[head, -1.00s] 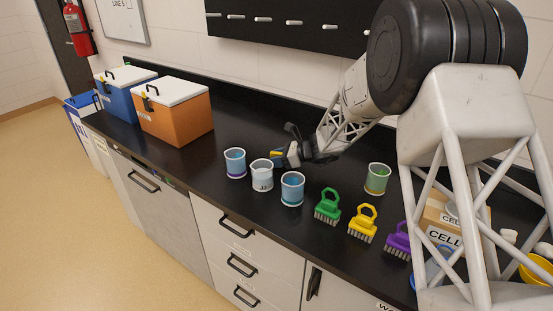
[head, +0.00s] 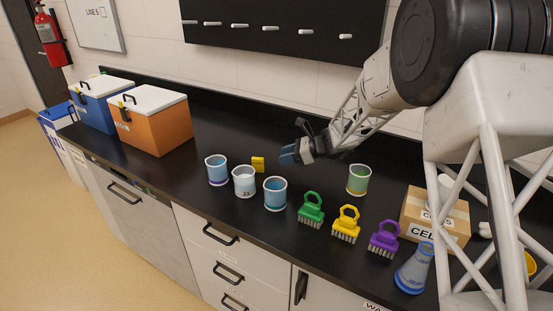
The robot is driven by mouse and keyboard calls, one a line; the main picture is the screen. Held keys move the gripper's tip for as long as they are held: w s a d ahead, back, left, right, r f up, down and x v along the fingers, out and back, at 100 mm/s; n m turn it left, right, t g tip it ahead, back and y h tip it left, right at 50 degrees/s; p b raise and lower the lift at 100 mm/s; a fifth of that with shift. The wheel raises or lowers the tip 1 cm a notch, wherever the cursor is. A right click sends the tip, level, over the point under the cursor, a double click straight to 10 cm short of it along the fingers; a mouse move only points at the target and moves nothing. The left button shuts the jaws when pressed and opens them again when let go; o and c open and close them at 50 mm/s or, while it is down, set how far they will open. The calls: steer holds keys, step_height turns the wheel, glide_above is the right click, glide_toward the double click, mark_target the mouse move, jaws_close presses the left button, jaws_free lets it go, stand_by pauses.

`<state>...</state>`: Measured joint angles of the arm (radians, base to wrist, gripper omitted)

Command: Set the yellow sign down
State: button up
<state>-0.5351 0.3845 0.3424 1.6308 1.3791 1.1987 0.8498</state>
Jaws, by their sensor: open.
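The small yellow sign (head: 258,164) stands on the black counter, just behind the gap between the white-grey cup (head: 244,181) and the right blue cup (head: 275,193). Its lower part is close to the cups, and any writing on it is too small to read. My gripper (head: 288,154) is to the right of the sign and apart from it, above the counter. Its blue-tipped fingers are open and hold nothing.
Another blue cup (head: 217,170) stands at the left of the row. Green (head: 311,209), yellow (head: 346,223) and purple (head: 384,238) brushes line the front. Blue (head: 103,103) and orange (head: 152,128) coolers stand at the left. Counter behind the cups is clear.

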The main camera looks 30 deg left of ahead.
steer(key=shift+w+d+r, duration=0.2)
steer(key=shift+d, duration=0.25)
stand_by(0.7)
steer(key=shift+d+r, duration=0.25)
steer(key=shift+d, duration=0.05)
steer(key=s+d+r+n+t+h, duration=0.15)
steer(key=s+d+r, duration=0.3)
steer(key=d, duration=0.55)
steer(key=s+d+r+n+t+h, duration=0.1)
steer(key=s+d+r+n+h, duration=0.25)
steer(key=d, duration=0.75)
steer(key=s+d+r+n+t, duration=0.1)
steer(key=s+d+r+n, duration=0.1)
steer(key=s+d+r, duration=0.6)
steer(key=s+d+n+t+h, duration=0.2)
steer(key=s+d+n+h, duration=0.1)
steer(key=s+d, duration=0.8)
steer(key=s+d+f+n+t+h, duration=0.1)
steer(key=s+d+n+t+h, duration=0.1)
steer(key=s+d, duration=1)
steer(key=d+n+h, duration=0.1)
steer(key=d+h, duration=0.1)
steer(key=d, duration=0.4)
steer(key=shift+h, duration=0.3)
